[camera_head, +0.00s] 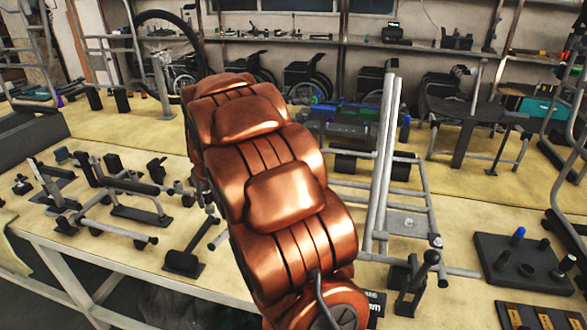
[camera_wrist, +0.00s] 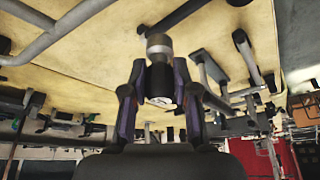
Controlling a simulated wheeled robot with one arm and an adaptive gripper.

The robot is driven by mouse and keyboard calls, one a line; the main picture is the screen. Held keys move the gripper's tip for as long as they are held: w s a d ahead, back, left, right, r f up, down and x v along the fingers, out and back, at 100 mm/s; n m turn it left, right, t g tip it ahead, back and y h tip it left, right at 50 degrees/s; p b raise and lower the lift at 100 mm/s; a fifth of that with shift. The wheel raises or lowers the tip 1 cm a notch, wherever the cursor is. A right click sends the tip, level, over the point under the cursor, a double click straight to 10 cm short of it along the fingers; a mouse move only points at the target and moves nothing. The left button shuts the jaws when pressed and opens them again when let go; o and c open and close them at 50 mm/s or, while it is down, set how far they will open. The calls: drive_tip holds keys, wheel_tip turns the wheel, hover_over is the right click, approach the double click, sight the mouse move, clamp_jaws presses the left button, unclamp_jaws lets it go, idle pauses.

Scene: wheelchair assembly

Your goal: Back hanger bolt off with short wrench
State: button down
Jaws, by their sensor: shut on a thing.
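In the wrist view my gripper (camera_wrist: 159,78) is shut on a short dark cylindrical tool (camera_wrist: 158,50). The tool has a silver-grey band and a pale round end face between the fingers. I cannot tell for certain that it is the short wrench. In the head view my copper-coloured arm fills the middle, and my gripper is hidden. A grey tube frame (camera_head: 383,175) stands on the bench right of my arm. Small round fittings (camera_head: 409,222) show on its lower part. I cannot make out which one is the back hanger bolt.
A black block with pegs (camera_head: 525,263) lies at the right, with a slotted dark tray (camera_head: 535,317) in front. A black lever fixture (camera_head: 414,282) stands near the front edge. Several tube parts (camera_head: 105,195) cover the left. Wheelchairs (camera_head: 308,75) stand behind.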

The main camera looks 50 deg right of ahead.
drive_tip(key=s+d+r+m, duration=0.1)
drive_tip(key=s+d+r, duration=0.1)
drive_tip(key=s+d, duration=0.4)
drive_tip(key=s+d+r+m+h+p, duration=0.1)
drive_tip(key=s+d, duration=0.5)
drive_tip(key=d, duration=0.9)
drive_tip(key=shift+s+d+r+m+g, duration=0.2)
drive_tip(key=shift+s+r+m+g, duration=0.15)
drive_tip(key=shift+m, duration=0.35)
drive_tip(key=shift+s+a+f, duration=0.1)
drive_tip(key=shift+s, duration=0.05)
drive_tip(key=shift+f+b, duration=1.5)
drive_tip(key=shift+f, duration=1.15)
drive_tip(key=shift+b, duration=0.55)
drive_tip(key=shift+f+b, duration=0.55)
drive_tip(key=shift+f, duration=0.65)
